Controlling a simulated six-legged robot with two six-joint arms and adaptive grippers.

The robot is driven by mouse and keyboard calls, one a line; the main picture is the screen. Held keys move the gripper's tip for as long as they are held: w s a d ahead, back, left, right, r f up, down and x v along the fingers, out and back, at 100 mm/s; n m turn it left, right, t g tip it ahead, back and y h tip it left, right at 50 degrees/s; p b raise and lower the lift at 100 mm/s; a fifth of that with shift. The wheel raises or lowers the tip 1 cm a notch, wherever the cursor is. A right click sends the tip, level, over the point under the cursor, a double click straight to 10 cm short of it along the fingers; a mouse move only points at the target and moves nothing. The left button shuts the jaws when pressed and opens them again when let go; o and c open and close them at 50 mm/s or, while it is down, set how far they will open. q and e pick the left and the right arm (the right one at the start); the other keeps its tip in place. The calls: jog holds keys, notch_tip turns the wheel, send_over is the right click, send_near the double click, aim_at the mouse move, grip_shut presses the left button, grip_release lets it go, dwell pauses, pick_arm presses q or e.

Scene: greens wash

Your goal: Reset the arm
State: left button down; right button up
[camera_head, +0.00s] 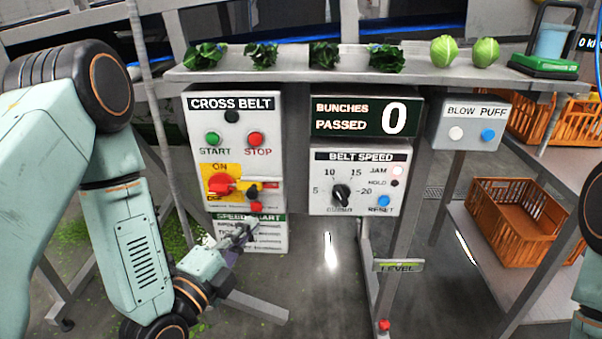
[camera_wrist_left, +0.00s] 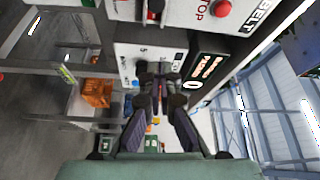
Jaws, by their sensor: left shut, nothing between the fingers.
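My left arm comes in from the left in the head view, with its forearm angled down. Its gripper (camera_head: 240,238) is shut and empty, in front of the lower edge of the cross belt panel (camera_head: 268,150) and the speed chart sign (camera_head: 280,243). I cannot tell whether it touches the sign. In the left wrist view the closed fingers (camera_wrist_left: 160,80) point towards the belt speed panel (camera_wrist_left: 128,55), with nothing between them. Only a small part of my right arm shows at the right edge of the head view; its gripper is out of view.
Greens (camera_head: 325,55) line the shelf above. An orange crate (camera_head: 512,225) sits at right. Floor below is fairly open.

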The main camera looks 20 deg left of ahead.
pick_arm(q)
jog(key=s+f+n+g+y, duration=0.1)
jog(key=s+f+n+g, duration=0.3)
jog(key=f+n, duration=0.3)
jog(key=s+f+n+g, duration=0.3)
jog(key=f+n+g, duration=0.2)
jog(key=f, duration=0.4)
jog(key=s+f+n+g+y, duration=0.1)
jog(key=s+f+n+g, duration=0.2)
jog(key=s, duration=0.7)
jog(key=s+f+n+g+y, duration=0.1)
jog(key=s+f+n+g, duration=0.3)
jog(key=s, duration=0.7)
jog(key=shift+s+a+f+g+y+p, duration=0.15)
jog(key=shift+s+f+g+y+p, duration=0.15)
jog(key=shift+f+g, duration=0.75)
jog(key=shift+w+r, duration=0.2)
